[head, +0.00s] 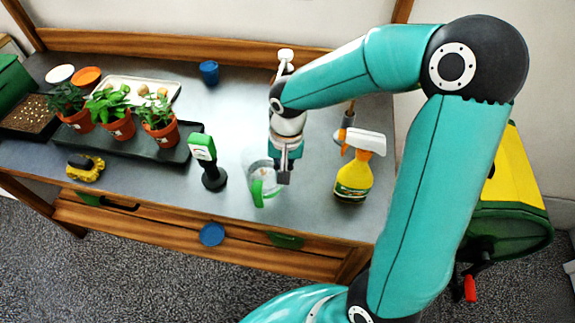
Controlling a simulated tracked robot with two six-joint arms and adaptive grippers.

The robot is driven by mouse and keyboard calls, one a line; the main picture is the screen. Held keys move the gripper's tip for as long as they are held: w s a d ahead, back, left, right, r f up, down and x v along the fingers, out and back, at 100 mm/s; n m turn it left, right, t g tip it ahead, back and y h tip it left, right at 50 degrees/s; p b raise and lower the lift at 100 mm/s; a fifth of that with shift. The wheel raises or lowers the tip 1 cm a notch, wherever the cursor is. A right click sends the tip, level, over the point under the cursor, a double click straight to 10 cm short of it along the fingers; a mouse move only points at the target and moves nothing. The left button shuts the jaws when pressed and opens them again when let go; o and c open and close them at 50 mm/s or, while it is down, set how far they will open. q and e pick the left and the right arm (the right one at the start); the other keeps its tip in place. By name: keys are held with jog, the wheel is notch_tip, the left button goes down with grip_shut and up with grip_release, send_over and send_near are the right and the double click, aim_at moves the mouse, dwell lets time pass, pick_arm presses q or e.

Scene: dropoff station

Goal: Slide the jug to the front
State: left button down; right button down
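The jug (257,171) looks clear, with a green handle (257,194) towards the front edge of the grey bench. It stands left of the spray bottle. My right arm reaches in from the right, and my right gripper (283,177) points down at the jug's right side. Its fingertips overlap the jug's edge in the head view. I cannot tell whether they touch it, or whether they are open or shut. The gripper hides part of the jug's right side. My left gripper is not in view.
A yellow spray bottle (354,178) stands to the right. A green-and-white device (203,148) on a black stand is to the left. Potted plants (159,130) stand in a black tray further left. A blue cup (209,72) is at the back. The bench's front edge is close to the jug.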

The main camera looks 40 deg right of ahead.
jog(key=shift+a, duration=0.1)
jog(key=c, duration=1.2)
grip_release()
jog(key=shift+c, duration=0.2)
jog(key=shift+r, duration=0.1)
notch_tip(320, 180, up, 12)
jog(key=shift+s+d, duration=0.3)
jog(key=shift+d, duration=0.05)
